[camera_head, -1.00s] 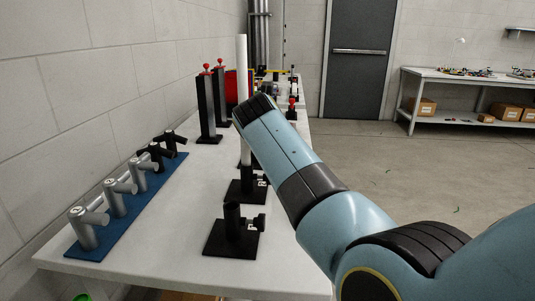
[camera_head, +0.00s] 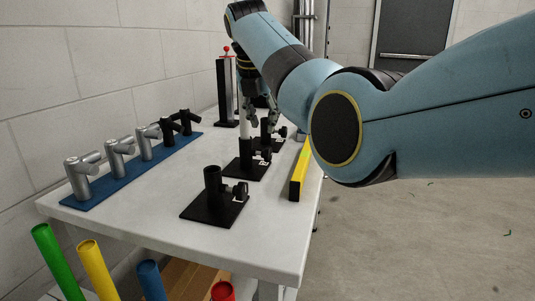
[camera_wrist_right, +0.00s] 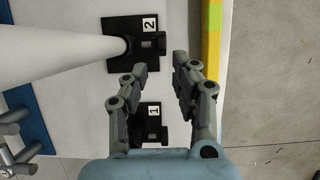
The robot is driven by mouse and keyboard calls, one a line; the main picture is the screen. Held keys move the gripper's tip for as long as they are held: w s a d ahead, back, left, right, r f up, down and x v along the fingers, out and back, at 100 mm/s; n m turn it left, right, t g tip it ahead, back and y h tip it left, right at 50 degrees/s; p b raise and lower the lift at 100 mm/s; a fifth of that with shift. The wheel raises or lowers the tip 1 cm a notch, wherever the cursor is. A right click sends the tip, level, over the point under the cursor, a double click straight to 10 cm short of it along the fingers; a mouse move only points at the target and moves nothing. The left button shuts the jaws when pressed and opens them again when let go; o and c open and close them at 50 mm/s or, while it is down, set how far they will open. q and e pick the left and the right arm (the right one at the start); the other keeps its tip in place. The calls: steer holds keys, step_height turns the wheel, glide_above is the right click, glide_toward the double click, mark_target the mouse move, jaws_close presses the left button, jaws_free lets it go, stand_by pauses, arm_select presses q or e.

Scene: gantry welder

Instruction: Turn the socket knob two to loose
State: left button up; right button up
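Socket two (camera_head: 240,168) is a black block with a square base, holding an upright white tube (camera_head: 245,105). Its black knob (camera_head: 265,153) sticks out to the right. In the right wrist view the knob (camera_wrist_right: 158,42) lies just ahead of the fingertips, beside the label "2". My right gripper (camera_head: 254,118) hangs above and beside socket two, partly behind the tube. In the right wrist view the gripper (camera_wrist_right: 162,66) is open, fingers apart with nothing between the tips. My left gripper is not in view.
Empty socket one (camera_head: 214,190) stands nearer, with its own knob (camera_head: 240,189). A yellow-and-black bar (camera_head: 299,172) lies along the table's right edge. A blue strip (camera_head: 130,172) with several grey and black holders is at the left. Coloured tubes (camera_head: 95,268) stand below the front edge.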

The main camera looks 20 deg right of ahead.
mark_target(268, 154)
steer(key=b+x, duration=0.2)
steer(key=x, duration=0.7)
steer(key=shift+f+b, duration=0.1)
steer(key=shift+b, duration=0.2)
steer(key=shift+w+d+f, duration=0.15)
steer(key=shift+f, duration=0.05)
steer(key=shift+c, duration=0.4)
jaws_close()
